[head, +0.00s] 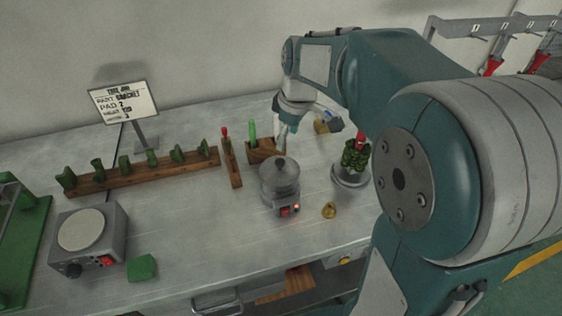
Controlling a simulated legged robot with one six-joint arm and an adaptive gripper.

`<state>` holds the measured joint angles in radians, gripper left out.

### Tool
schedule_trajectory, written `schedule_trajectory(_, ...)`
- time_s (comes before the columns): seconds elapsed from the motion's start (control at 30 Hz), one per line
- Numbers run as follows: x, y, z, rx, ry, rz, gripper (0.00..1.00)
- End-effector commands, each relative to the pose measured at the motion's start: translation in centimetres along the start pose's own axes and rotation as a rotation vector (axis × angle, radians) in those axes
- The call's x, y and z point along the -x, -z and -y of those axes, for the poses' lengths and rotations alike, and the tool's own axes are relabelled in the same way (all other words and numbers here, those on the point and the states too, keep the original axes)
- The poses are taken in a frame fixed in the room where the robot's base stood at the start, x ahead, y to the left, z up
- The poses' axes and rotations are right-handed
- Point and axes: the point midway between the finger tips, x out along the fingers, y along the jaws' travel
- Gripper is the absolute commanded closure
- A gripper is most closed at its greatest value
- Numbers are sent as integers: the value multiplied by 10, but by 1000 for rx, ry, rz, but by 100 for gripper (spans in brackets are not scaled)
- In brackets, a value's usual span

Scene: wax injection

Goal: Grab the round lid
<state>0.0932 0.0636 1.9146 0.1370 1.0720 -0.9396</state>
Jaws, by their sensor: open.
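The pot stands on a base with a lit red switch, near the middle of the bench. My gripper (286,136) hangs just above and behind the lid in the head view, pointing down, and looks apart from it. It is open, with nothing visible in it. Its fingers are small and partly hidden here, so the exact gap to the lid cannot be told.
A wooden block with a green-handled tool (252,131) stands behind the pot. A wooden rack of green pieces (140,174) is at left. A small brass piece (329,211) and a cup of green items (350,178) stand to the right. The front bench is mostly clear.

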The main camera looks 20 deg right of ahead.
Motion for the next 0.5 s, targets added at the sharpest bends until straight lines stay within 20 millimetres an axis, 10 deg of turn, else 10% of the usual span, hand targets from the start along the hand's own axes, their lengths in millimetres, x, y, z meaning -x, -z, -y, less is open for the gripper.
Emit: schedule_trajectory(0.5, -68, 6, 3, 0, 0, 6, 24)
